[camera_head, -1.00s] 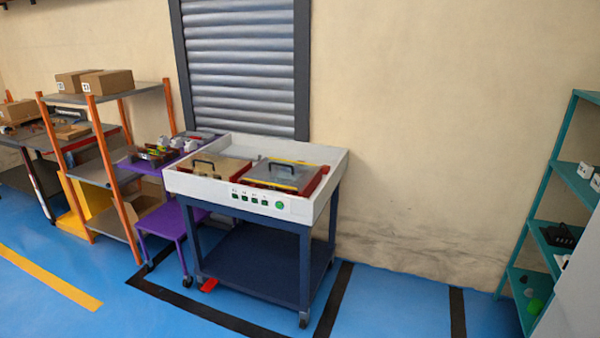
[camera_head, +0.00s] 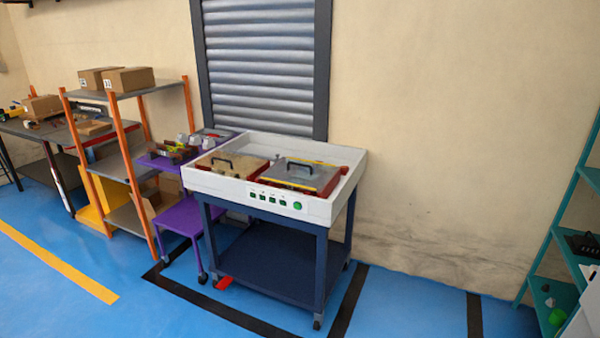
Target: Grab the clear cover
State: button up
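Two covers with dark handles lie side by side in the white tray-topped machine (camera_head: 262,204) on a dark blue wheeled frame. The right cover (camera_head: 302,176) is greyish and looks see-through, with yellow and red parts around it. The left cover (camera_head: 232,165) looks tan, perhaps from what shows through it. I cannot tell for sure which is the clear cover. My gripper is not in view.
A purple cart (camera_head: 182,218) stands close to the machine's left, beside an orange-post shelf (camera_head: 128,163) with boxes. A teal shelf (camera_head: 567,240) is at the right edge. Blue floor (camera_head: 415,308) is open in front and to the right.

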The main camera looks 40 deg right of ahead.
aim_at(313, 175)
jog(key=u, duration=0.05)
jog(key=i, duration=1)
jog(key=z, duration=0.05)
